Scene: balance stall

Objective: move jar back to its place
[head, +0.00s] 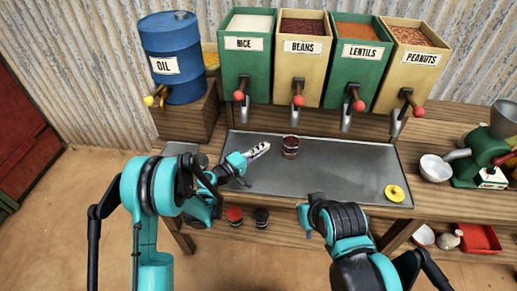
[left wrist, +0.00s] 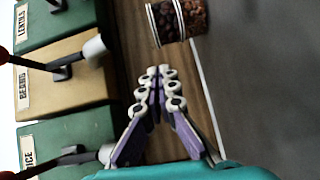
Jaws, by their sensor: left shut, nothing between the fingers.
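A small glass jar (head: 291,147) with dark red-brown contents stands upright near the back edge of the grey metal tray (head: 340,180), in front of the BEANS bin. In the left wrist view the jar (left wrist: 180,20) is at the top, partly cut off, with beans showing through its side. My left gripper (head: 263,148) is shut and empty, just left of the jar with a gap between them. Its closed fingertips (left wrist: 161,76) point toward the jar in the left wrist view. My right arm is at the lower right, and its fingers do not show.
Bins for rice (head: 244,75), beans (head: 300,75), lentils (head: 358,82) and peanuts (head: 408,70) stand behind, their spouts hanging over the back. An oil drum (head: 178,85) is at left. A yellow disc (head: 395,193), white bowl (head: 435,168) and green grinder (head: 483,155) are at right.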

